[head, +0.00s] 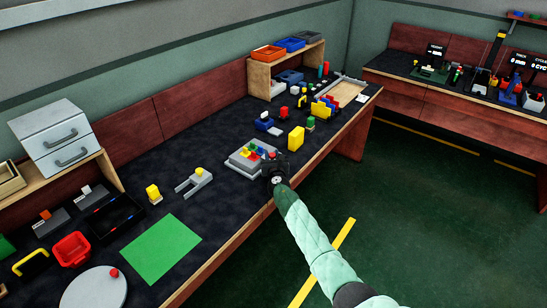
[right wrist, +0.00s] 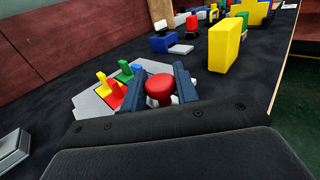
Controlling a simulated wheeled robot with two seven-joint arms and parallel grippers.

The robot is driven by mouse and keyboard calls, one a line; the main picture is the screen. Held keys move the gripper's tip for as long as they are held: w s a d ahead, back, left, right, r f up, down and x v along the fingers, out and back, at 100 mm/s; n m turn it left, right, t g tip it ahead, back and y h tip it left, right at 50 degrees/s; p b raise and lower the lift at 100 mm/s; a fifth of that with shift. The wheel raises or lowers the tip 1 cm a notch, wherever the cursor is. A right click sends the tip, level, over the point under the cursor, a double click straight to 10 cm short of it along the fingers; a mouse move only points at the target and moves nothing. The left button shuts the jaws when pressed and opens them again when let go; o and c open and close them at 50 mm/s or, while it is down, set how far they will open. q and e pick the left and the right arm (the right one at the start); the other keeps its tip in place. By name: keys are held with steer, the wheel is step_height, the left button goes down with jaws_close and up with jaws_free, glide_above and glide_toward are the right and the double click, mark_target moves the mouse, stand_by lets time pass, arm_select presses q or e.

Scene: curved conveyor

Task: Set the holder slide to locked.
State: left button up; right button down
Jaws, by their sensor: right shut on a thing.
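A grey holder (head: 238,160) with a stepped base stands near the table's front edge, in the middle of the head view. It carries small red, yellow, green and blue pieces. In the right wrist view its grey base (right wrist: 90,106) shows left of my fingers. My right gripper (head: 272,163) is at the holder's right side. In the right wrist view its two dark fingers (right wrist: 158,88) are closed about a red round knob (right wrist: 160,86). What lies under the knob is hidden, and I cannot read any lock marking. My left gripper is in neither view.
A yellow block (head: 296,138) stands just right of the holder, with a green and red piece (head: 310,124) behind it. A grey forked piece (head: 187,185) lies to the left. A green sheet (head: 160,250) covers part of the front. Bare dark tabletop lies between them.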

mark_target(272, 157)
steer(key=c, duration=1.4)
jaws_free()
steer(key=shift+a+r, duration=0.1)
steer(key=shift+r, duration=0.05)
steer(key=shift+o, duration=1.4)
steer(key=shift+w+a, duration=0.1)
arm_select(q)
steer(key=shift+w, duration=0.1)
arm_select(e)
steer(key=shift+f, duration=0.2)
steer(key=shift+s+r, duration=0.1)
steer(key=shift+s, duration=0.65)
steer(key=s, duration=0.2)
steer(key=s+d+p, duration=0.1)
steer(key=s, duration=0.1)
steer(key=shift+s+p, duration=0.15)
steer(key=shift+p, duration=0.15)
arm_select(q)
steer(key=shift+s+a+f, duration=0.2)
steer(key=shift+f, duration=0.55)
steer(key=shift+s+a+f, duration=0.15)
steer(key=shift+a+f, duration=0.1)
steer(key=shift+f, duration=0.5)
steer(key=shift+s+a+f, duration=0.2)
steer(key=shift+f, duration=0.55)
arm_select(e)
steer(key=shift+s+d, duration=0.1)
steer(key=shift+s, duration=0.8)
